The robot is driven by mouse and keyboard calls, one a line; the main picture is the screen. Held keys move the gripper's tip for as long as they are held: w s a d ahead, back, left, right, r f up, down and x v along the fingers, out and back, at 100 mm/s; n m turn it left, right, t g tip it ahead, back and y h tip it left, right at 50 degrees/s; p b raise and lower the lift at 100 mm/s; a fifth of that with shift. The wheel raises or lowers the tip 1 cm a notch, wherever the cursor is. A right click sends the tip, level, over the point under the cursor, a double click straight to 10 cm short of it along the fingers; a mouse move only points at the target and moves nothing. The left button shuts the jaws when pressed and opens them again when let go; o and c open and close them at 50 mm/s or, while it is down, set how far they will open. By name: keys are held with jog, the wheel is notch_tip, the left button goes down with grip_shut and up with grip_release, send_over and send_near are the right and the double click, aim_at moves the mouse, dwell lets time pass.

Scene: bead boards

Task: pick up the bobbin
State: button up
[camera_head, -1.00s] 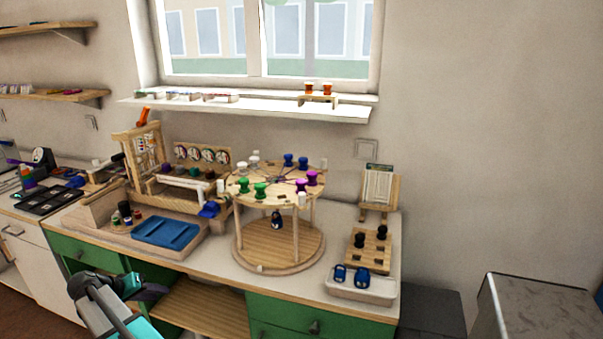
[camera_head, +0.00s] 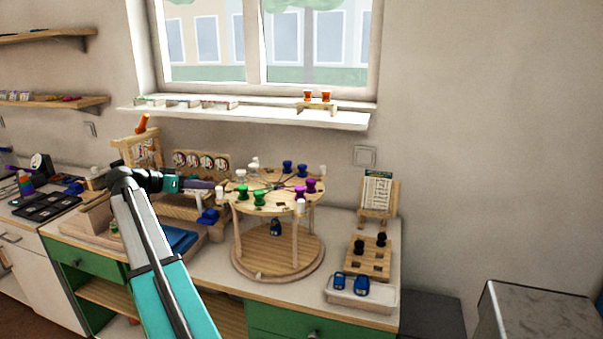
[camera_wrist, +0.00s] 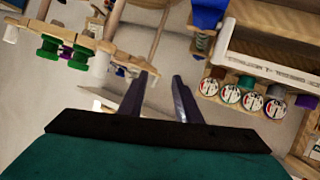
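Several bobbins stand on the round wooden top (camera_head: 262,201) of a two-level stand. The green bobbins (camera_head: 258,198) are at its near left, blue ones (camera_head: 288,167) at the back, purple ones (camera_head: 311,186) at the right and pale ones (camera_head: 240,174) at the left. Which bobbin is meant is unclear. My gripper (camera_head: 218,191) is just left of the stand's top, apart from the green bobbins. In the wrist view, my gripper (camera_wrist: 164,76) has its fingers apart with nothing between them. The green bobbins (camera_wrist: 47,47) show there at the upper left.
Black bobbins (camera_head: 359,247) stand on a small wooden rack at the right, behind a white tray (camera_head: 350,294) holding blue items. Orange bobbins (camera_head: 326,96) are on the window sill. A wooden frame (camera_head: 141,148) and a blue tray (camera_head: 183,240) are at the left.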

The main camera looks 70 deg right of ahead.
aim_at(302, 166)
jog(key=s+d+r+m, duration=0.1)
jog(key=s+r, duration=0.1)
jog(key=s+d+r+m+g, duration=0.1)
jog(key=s+d+r, duration=0.1)
jog(key=s+d+r+m, duration=0.1)
jog(key=s+d+r, duration=0.1)
jog(key=shift+s+d+r+g+p, duration=0.15)
jog(key=shift+s+r+g+p, duration=0.15)
jog(key=shift+g, duration=0.1)
jog(key=s+d+m+g+y+p, duration=0.1)
jog(key=s+d+m+y, duration=0.1)
jog(key=s+d, duration=0.4)
jog(key=s+m, duration=0.1)
jog(key=s, duration=0.4)
jog(key=shift+s+d+f+g+p, duration=0.2)
jog(key=shift+f+g+p, duration=0.1)
jog(key=shift+g, duration=0.1)
jog(key=shift+d, duration=0.1)
jog(key=shift+p+x, duration=0.85)
jog(key=shift+x, duration=3.35)
jog(key=shift+s, duration=0.1)
jog(key=shift+p+x, duration=1.05)
jog(key=shift+x, duration=1.45)
